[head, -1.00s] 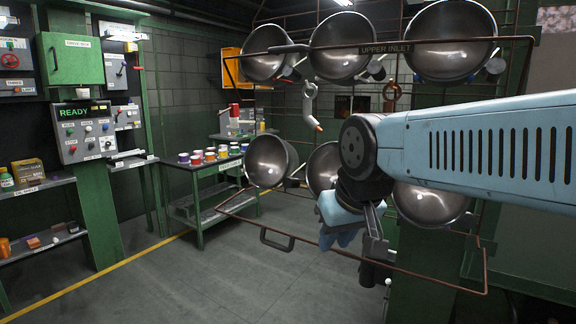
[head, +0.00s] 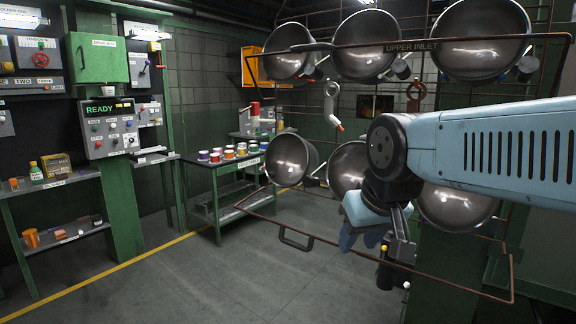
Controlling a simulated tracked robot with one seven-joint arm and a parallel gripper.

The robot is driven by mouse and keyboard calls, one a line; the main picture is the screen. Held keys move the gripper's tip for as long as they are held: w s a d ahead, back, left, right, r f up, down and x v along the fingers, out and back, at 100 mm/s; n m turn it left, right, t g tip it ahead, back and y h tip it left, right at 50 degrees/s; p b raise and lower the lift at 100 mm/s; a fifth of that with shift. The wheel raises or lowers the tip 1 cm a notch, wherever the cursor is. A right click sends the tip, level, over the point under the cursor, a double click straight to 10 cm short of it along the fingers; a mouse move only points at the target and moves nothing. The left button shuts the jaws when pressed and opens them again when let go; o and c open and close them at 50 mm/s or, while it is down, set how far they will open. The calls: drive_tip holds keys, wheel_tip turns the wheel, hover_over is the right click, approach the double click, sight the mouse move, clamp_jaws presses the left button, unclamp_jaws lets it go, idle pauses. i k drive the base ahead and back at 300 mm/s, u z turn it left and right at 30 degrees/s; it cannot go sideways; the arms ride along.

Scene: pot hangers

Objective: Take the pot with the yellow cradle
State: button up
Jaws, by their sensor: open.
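Dark metal pots hang in two rows on a rust-brown wire rack (head: 408,268). The upper row has a left pot (head: 283,50), a middle pot (head: 365,42) and a right pot (head: 482,40). The lower row has a left pot (head: 288,160), a middle pot (head: 345,165) and a right pot (head: 455,207). The pots partly hide their cradles, and I cannot tell which one is yellow.
A green table (head: 215,180) with several coloured tins stands behind the rack. Control panels and shelves (head: 65,185) line the left wall. A pale hook (head: 331,104) with an orange tip hangs mid-rack. The grey floor (head: 220,275) at front left is clear.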

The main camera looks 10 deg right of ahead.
sight(290, 160)
drive_tip(key=u, duration=0.7)
drive_tip(key=k, duration=0.7)
drive_tip(key=z, duration=0.65)
drive_tip(key=i, duration=1)
drive_tip(key=u, duration=0.1)
